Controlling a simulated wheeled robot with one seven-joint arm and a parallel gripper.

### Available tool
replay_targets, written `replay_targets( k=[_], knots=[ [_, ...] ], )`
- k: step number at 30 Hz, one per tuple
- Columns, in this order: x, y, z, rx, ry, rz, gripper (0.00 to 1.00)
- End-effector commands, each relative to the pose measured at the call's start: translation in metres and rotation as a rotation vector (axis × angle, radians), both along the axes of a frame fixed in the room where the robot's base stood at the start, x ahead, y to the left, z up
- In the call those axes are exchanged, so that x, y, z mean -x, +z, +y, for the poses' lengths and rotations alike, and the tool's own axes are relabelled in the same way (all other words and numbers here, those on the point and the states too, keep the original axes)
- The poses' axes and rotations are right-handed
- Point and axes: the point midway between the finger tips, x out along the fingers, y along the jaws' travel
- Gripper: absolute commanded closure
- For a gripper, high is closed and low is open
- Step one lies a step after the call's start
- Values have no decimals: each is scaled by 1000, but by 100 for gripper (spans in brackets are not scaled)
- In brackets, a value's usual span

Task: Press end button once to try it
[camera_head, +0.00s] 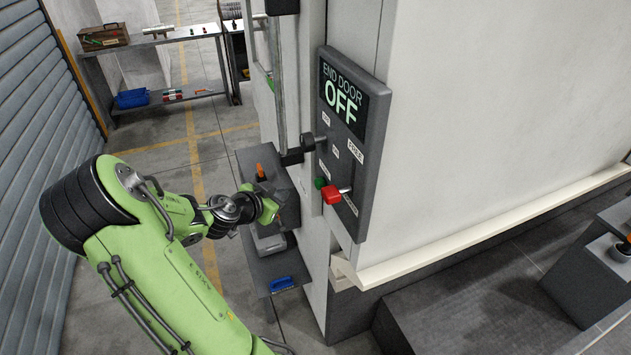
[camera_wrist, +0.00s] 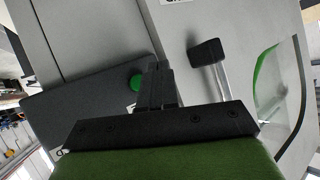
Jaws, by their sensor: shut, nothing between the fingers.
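A dark control panel (camera_head: 349,140) with a screen reading END DOOR OFF stands on the end of the grey wall. On its lower part are a green button (camera_head: 319,183) and a larger red control (camera_head: 337,194). A green button also shows in the wrist view (camera_wrist: 135,82), on a dark plate, just left of my fingers. My gripper (camera_wrist: 158,70) is shut and empty, its fingertips close to that button; I cannot tell any contact. In the head view my arm's end is low and left of the panel, with the fingers hardly visible.
A black-handled lever (camera_wrist: 205,52) with a metal shaft is right of my fingers in the wrist view. A grey box with an orange-topped control (camera_head: 261,172) stands beside my wrist. A workbench (camera_head: 160,36) stands at the back. Open floor lies left of the box.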

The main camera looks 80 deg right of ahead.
Motion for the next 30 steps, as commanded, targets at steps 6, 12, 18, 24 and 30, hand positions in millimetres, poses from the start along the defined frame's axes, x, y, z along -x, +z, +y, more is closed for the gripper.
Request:
replay_targets(
  k=[6,12,18,24,30],
  knots=[
    [29,3,-17,0,-4,-1,100],
    [45,0,-27,0,-1,0,100],
    [48,1,-29,0,1,0,100],
    [48,1,-29,0,1,0,100],
    [48,1,-28,0,1,0,100]
  ],
)
